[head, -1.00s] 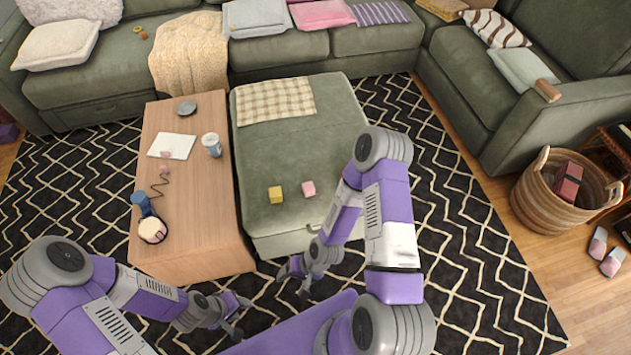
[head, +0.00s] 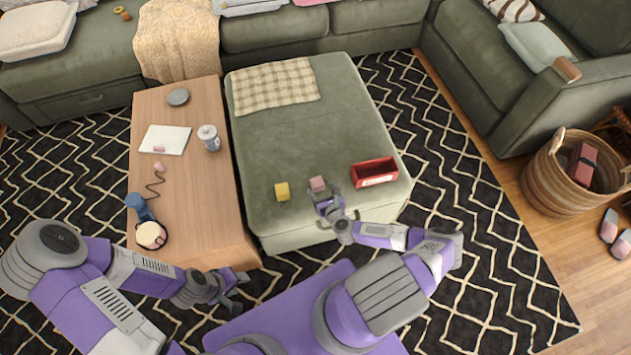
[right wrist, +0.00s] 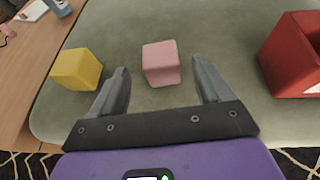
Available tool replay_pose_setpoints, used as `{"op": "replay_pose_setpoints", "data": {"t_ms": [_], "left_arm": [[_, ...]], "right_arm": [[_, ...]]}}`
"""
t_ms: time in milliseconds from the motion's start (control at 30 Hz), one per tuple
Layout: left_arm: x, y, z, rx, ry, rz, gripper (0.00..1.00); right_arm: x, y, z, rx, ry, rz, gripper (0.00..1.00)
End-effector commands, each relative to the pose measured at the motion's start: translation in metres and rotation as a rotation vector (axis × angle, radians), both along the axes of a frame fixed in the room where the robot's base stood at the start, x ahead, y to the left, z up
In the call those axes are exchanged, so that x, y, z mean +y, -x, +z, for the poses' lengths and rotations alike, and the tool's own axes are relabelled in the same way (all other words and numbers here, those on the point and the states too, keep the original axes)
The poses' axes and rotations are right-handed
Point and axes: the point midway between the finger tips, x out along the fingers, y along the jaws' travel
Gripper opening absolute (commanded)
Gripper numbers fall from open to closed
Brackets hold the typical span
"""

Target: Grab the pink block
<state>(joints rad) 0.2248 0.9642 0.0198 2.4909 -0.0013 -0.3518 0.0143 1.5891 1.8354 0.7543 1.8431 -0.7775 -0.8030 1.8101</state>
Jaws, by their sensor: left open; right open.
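The pink block (head: 317,184) lies on the green ottoman (head: 290,135), near its front edge. In the right wrist view the pink block (right wrist: 161,63) sits just beyond and between the two fingertips. My right gripper (head: 322,197) is open and empty, pointing at the block from the front; it also shows in the right wrist view (right wrist: 162,80). I see no clear contact between fingers and block. My left gripper (head: 234,290) is open and empty, low in front of the wooden table.
A yellow block (head: 282,191) lies left of the pink block; a red open box (head: 374,172) lies right of it. A checked cloth (head: 275,84) covers the ottoman's back left. The wooden table (head: 205,185) stands left, holding a cup (head: 209,138) and other items.

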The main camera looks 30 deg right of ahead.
Motion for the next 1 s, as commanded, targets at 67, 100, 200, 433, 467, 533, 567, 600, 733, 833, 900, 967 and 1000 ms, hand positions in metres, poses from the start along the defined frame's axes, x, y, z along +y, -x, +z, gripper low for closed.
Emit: {"op": "replay_pose_setpoints", "data": {"t_ms": [67,100,200,433,467,533,567,600,733,833,900,967,1000], "left_arm": [[0.000,0.000,-0.003,0.000,0.000,0.000,0.43],[0.000,0.000,-0.004,0.000,0.000,0.000,0.43],[0.000,0.000,-0.008,0.000,0.000,0.000,0.43],[0.000,0.000,-0.018,0.000,0.000,0.000,0.43],[0.000,0.000,-0.019,0.000,0.000,0.000,0.43],[0.000,0.000,-0.019,0.000,0.000,0.000,0.43],[0.000,0.000,-0.020,0.000,0.000,0.000,0.43],[0.000,0.000,-0.020,0.000,0.000,0.000,0.43],[0.000,0.000,-0.019,0.000,0.000,0.000,0.43],[0.000,0.000,-0.019,0.000,0.000,0.000,0.43],[0.000,0.000,-0.019,0.000,0.000,0.000,0.43],[0.000,0.000,-0.019,0.000,0.000,0.000,0.43],[0.000,0.000,-0.019,0.000,0.000,0.000,0.43]], "right_arm": [[-0.001,-0.009,-0.005,0.000,-0.001,0.000,0.78],[-0.001,-0.013,-0.006,-0.001,0.000,0.001,0.78],[-0.003,-0.023,-0.011,-0.001,-0.001,0.002,0.78],[-0.008,-0.054,-0.024,0.001,0.000,0.004,0.78],[-0.009,-0.057,-0.025,0.002,0.000,0.004,0.78],[-0.009,-0.061,-0.027,0.003,-0.001,0.004,0.78],[-0.010,-0.062,-0.027,0.003,-0.002,0.003,0.78],[-0.010,-0.063,-0.027,0.003,-0.002,0.003,0.78],[-0.010,-0.063,-0.026,0.003,-0.002,0.003,0.78],[-0.010,-0.063,-0.026,0.003,-0.001,0.003,0.70],[-0.010,-0.063,-0.026,0.003,-0.001,0.003,0.59],[-0.010,-0.063,-0.026,0.003,-0.001,0.003,0.50],[-0.010,-0.063,-0.026,0.003,-0.001,0.003,0.44]]}}
